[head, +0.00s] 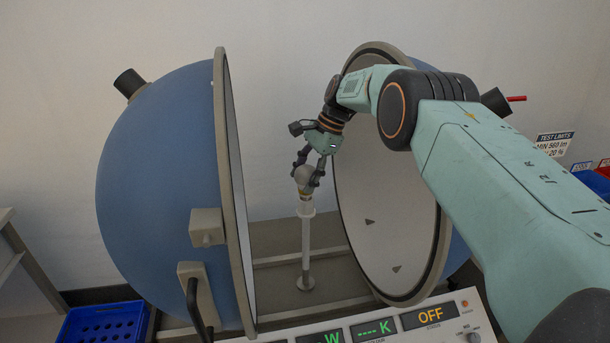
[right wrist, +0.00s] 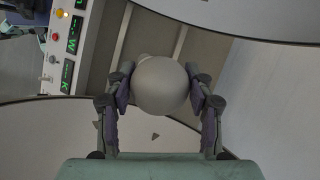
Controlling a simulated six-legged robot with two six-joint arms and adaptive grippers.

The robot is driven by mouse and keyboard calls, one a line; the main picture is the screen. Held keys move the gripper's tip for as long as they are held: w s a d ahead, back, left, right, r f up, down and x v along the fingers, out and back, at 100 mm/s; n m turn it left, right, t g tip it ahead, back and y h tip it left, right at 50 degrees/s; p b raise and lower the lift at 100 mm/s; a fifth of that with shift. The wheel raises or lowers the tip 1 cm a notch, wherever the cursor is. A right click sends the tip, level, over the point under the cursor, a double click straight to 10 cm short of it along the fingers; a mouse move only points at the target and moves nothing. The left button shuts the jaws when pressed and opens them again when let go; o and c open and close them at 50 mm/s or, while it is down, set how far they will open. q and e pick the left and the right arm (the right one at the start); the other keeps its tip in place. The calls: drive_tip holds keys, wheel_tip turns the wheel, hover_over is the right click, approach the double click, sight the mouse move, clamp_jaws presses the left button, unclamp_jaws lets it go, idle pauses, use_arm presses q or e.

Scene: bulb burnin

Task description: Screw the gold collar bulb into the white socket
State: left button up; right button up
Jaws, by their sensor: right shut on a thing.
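The bulb (head: 304,175) is a pale round globe with a gold-looking collar (head: 306,197) below it. It is upright at the top of the white socket (head: 306,211), which sits on a thin white post (head: 306,245). My right gripper (head: 309,176) is above the post and shut on the bulb's globe. In the right wrist view the globe (right wrist: 162,86) is between the two finger pads and hides the collar and socket. How far the collar sits in the socket cannot be told.
Two blue half-spheres (head: 160,190) with pale inner faces (head: 385,200) stand open on both sides of the post. A control panel (head: 400,325) reading OFF is in front. A blue crate (head: 105,322) is at lower left. Blue bins (head: 592,182) are at far right.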

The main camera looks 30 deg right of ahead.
drive_tip(key=m+t+p, duration=0.1)
drive_tip(key=m+p, duration=0.2)
drive_tip(key=p, duration=0.1)
drive_tip(key=m+t+h+p, duration=0.1)
drive_tip(key=m+p, duration=0.2)
drive_tip(key=p, duration=0.1)
drive_tip(key=shift+r+m+p, duration=0.1)
drive_tip(key=shift+m+p, duration=0.2)
drive_tip(key=shift+p, duration=0.1)
drive_tip(key=shift+w+f+m+t+h, duration=0.15)
drive_tip(key=shift+m+h, duration=0.1)
drive_tip(key=shift+m, duration=0.2)
drive_tip(key=shift+s+f+m+t+h, duration=0.15)
drive_tip(key=shift+m+h, duration=0.1)
drive_tip(key=shift+m, duration=0.2)
drive_tip(key=shift+r+m+t+h+b, duration=0.1)
drive_tip(key=shift+m+t+h+b, duration=0.25)
drive_tip(key=shift+m, duration=0.55)
drive_tip(key=shift+w+d+m+h, duration=0.1)
drive_tip(key=shift+m+h, duration=0.75)
drive_tip(key=shift+m, duration=1.35)
drive_tip(key=o, duration=1)
